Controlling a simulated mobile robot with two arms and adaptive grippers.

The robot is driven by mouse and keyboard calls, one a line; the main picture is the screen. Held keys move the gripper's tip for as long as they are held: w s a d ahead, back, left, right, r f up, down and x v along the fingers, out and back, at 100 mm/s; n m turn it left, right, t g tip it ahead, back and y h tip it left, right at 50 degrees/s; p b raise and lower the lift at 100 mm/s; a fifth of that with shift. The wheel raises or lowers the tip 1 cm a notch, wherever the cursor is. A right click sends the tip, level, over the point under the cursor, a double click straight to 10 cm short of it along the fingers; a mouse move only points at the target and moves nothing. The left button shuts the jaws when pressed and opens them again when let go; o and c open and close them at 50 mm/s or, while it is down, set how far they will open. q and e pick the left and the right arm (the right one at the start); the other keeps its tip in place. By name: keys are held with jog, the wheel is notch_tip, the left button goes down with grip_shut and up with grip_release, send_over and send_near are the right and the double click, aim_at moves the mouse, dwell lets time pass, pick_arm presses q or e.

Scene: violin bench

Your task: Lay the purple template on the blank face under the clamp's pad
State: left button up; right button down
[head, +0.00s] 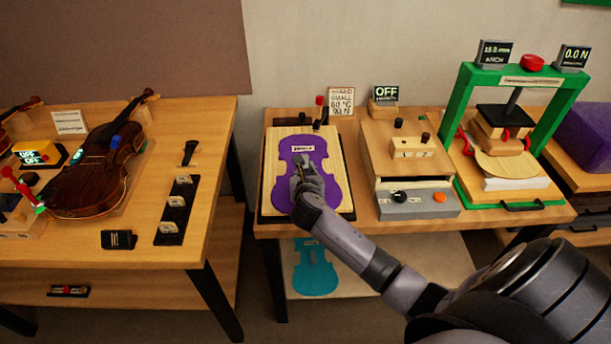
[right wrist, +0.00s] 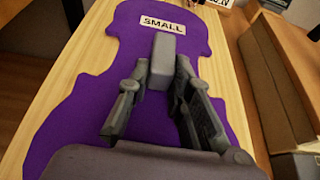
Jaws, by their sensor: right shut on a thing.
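The purple template (head: 327,187), a flat violin shape with a label reading SMALL, is over the pale wood blank (head: 345,205). It appears flat against the face, but I cannot tell whether it touches. It fills much of the right wrist view (right wrist: 85,85). My right gripper (head: 308,180) is shut on the template's grey upright grip (right wrist: 167,62), near its middle. A clamp (head: 320,112) with a red knob and dark parts stands at the blank's far edge; its pad is not clear. My left gripper is not in view.
A wooden box with a grey control panel (head: 418,204) stands right of the blank. A green press (head: 455,95) is farther right. A turquoise template (head: 315,270) lies on the shelf below. A violin (head: 95,175) lies on the left bench (head: 190,235), across a gap.

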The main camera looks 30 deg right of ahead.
jog(key=shift+w+d+r, duration=0.1)
jog(key=shift+w+d, duration=0.45)
jog(key=shift+w, duration=0.35)
jog(key=shift+w+d, duration=0.5)
jog(key=shift+w, duration=0.4)
jog(key=c, duration=1.4)
grip_release()
jog(key=shift+o, duration=0.2)
jog(key=shift+s, duration=0.15)
jog(key=v, duration=1.1)
jog(key=shift+s+a+r, duration=0.1)
jog(key=shift+s+a, duration=0.15)
jog(key=shift+s, duration=0.1)
